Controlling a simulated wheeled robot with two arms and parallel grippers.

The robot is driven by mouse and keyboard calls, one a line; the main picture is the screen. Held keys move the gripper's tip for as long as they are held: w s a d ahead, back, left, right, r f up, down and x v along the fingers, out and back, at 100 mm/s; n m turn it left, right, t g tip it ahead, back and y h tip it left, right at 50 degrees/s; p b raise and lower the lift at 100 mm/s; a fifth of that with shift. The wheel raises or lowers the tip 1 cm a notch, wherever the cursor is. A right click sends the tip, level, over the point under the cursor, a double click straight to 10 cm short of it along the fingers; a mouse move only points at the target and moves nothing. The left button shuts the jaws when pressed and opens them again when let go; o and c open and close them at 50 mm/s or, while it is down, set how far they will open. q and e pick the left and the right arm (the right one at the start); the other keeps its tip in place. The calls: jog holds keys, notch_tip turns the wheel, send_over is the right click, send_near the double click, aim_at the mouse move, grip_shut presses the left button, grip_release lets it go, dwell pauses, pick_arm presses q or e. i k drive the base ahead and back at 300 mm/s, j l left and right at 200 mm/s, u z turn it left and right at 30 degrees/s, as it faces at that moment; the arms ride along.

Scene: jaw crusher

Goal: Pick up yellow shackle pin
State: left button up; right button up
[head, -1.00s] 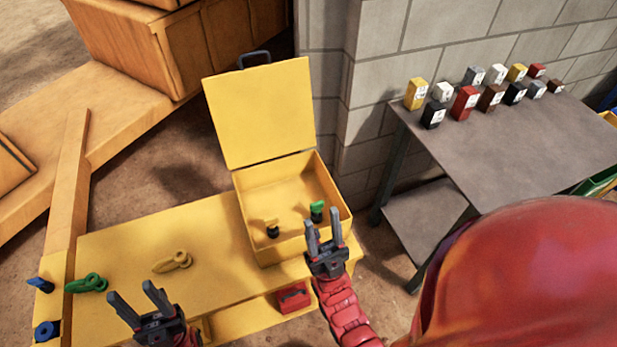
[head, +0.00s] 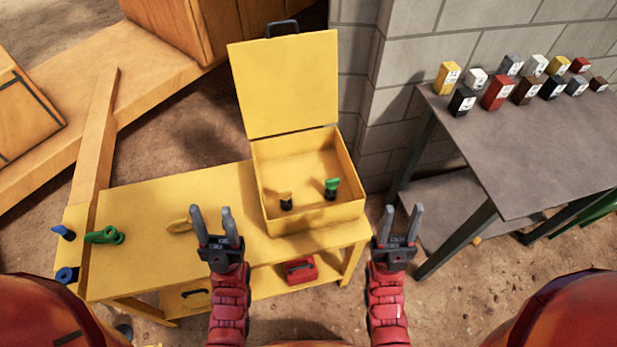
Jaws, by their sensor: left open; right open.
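In the head view, a small piece with a yellow top and dark base (head: 286,201), possibly the yellow shackle pin, stands in the open yellow box (head: 313,217). A similar green-topped piece (head: 331,188) stands to its right. A yellow shackle (head: 178,226) lies on the yellow bench (head: 140,265), with its right end hidden behind a finger of my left gripper. My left gripper (head: 212,213) is open and empty, left of the box. My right gripper (head: 403,212) is open and empty, right of the box, beyond the bench's right end.
A green shackle (head: 104,235) and blue parts (head: 67,275) are at the bench's left end. The raised box lid (head: 285,85) stands at the back. A red case (head: 300,270) sits on the lower shelf. A grey table (head: 500,150) holding several small boxes is at right.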

aim_at(284, 195)
jog(key=u, duration=1.2)
jog(key=z, duration=1)
jog(key=i+l+u, duration=0.15)
jog(key=i+l, duration=0.15)
jog(key=i+l+u, duration=0.1)
jog(key=i+l, duration=0.15)
jog(key=l, duration=0.3)
